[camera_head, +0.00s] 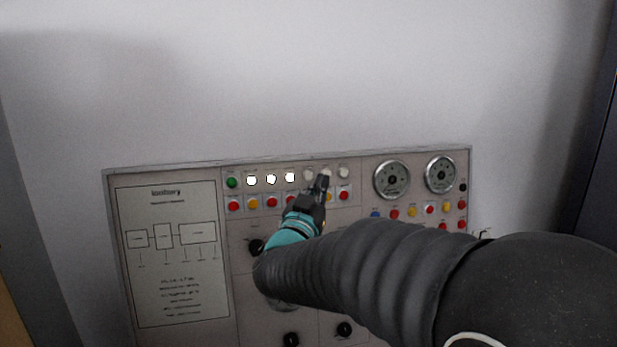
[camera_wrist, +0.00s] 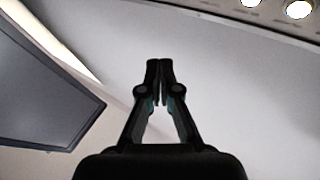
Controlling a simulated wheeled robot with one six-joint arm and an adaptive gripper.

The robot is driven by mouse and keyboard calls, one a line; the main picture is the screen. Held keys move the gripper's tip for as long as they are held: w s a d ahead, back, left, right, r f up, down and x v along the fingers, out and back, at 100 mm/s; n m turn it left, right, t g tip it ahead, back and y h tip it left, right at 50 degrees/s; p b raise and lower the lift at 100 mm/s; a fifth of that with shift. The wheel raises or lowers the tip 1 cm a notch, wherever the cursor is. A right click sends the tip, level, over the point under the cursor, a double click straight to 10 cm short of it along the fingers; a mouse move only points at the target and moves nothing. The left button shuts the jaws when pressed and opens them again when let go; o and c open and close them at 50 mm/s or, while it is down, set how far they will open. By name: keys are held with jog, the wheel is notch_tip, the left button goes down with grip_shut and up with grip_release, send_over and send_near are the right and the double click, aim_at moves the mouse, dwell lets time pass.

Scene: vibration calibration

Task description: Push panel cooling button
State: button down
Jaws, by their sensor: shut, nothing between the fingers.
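The control panel (camera_head: 350,157) is on the far wall in the head view. Its upper row has a green button (camera_head: 232,183), several lit white buttons (camera_head: 271,180) and several unlit whitish ones (camera_head: 344,172). Below is a row of red and yellow buttons (camera_head: 252,203). The labels are too small to read, so I cannot tell which is the cooling button. My gripper (camera_head: 325,178) is shut and empty, its tips over the right part of the upper row; I cannot tell whether they touch. The wrist view also shows my gripper (camera_wrist: 158,66) with fingertips together.
Two round gauges (camera_head: 391,180) and more coloured buttons (camera_head: 430,209) are right of my gripper. Dark knobs (camera_head: 344,329) sit lower on the panel. A printed diagram sheet (camera_head: 172,255) fills its left side. The wall (camera_head: 300,80) above is bare. My arm hides the lower right.

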aim_at(308, 176)
jog(key=shift+w+a+f+p, duration=0.2)
jog(key=shift+w+a+f, duration=0.15)
jog(key=shift+w, duration=1.05)
jog(key=shift+w+a+f+p, duration=0.2)
jog(key=shift+w+a, duration=0.25)
jog(key=shift+w, duration=0.95)
jog(key=shift+w+a+f+p, duration=0.15)
jog(key=shift+w+a+f, duration=0.25)
jog(key=shift+w, duration=1)
jog(key=shift+w+a, duration=0.1)
jog(key=shift+w, duration=0.25)
jog(key=shift+w+a+f, duration=0.1)
jog(key=shift+w, duration=0.3)
jog(key=shift+s, duration=0.1)
jog(key=shift+s+d+b, duration=0.2)
jog(key=shift+s+b, duration=0.25)
jog(key=shift+s, duration=0.25)
